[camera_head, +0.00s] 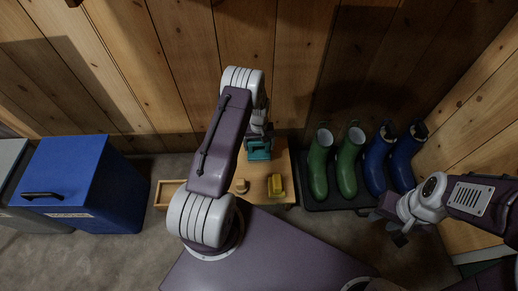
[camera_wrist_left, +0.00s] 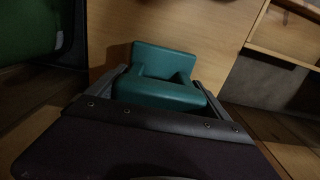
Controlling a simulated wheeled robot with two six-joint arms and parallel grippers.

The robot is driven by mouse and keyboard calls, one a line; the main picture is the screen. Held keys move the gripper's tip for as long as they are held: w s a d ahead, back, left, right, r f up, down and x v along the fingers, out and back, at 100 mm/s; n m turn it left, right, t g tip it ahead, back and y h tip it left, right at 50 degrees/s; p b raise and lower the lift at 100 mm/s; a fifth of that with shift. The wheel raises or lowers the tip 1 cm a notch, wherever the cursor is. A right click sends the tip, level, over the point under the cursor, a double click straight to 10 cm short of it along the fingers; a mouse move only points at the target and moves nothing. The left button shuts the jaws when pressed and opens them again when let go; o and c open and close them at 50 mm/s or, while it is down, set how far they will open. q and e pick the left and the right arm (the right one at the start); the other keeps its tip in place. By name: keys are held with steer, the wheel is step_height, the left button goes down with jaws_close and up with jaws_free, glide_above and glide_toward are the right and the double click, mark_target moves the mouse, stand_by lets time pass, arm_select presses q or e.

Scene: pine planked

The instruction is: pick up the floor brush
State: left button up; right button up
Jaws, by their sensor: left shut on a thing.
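The floor brush, as I take it, is a teal block with a loop-like handle (camera_head: 259,150) at the back of a small wooden table (camera_head: 262,197). My left gripper (camera_head: 259,138) reaches down to it from above and is shut on it. In the left wrist view the teal brush (camera_wrist_left: 165,84) sits between the two fingers (camera_wrist_left: 160,90), with the pale table top behind it. I cannot tell whether the brush still touches the table. Its underside is hidden. My right gripper (camera_head: 399,235) is away at the right, above the floor, and its opening is unclear.
A yellow block-like thing (camera_head: 276,186) and a small wooden knobbed thing (camera_head: 241,186) are on the table. A shallow wooden box (camera_head: 165,194) is left of it. Green boots (camera_head: 319,165) and blue boots (camera_head: 376,163) stand on a dark tray (camera_head: 335,203) at right. A blue bin (camera_head: 85,180) stands left.

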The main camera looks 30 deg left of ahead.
arm_select(q)
steer(key=shift+r, duration=0.1)
steer(key=r+p, duration=0.4)
steer(key=r, duration=0.1)
steer(key=shift+s+d, duration=0.1)
steer(key=shift+d, duration=0.1)
steer(key=s+d+r+p, duration=0.5)
steer(key=d+r+p, duration=0.1)
steer(key=d, duration=0.3)
steer(key=shift+s+d, duration=0.3)
steer(key=shift+d, duration=0.05)
steer(key=shift+f, duration=0.1)
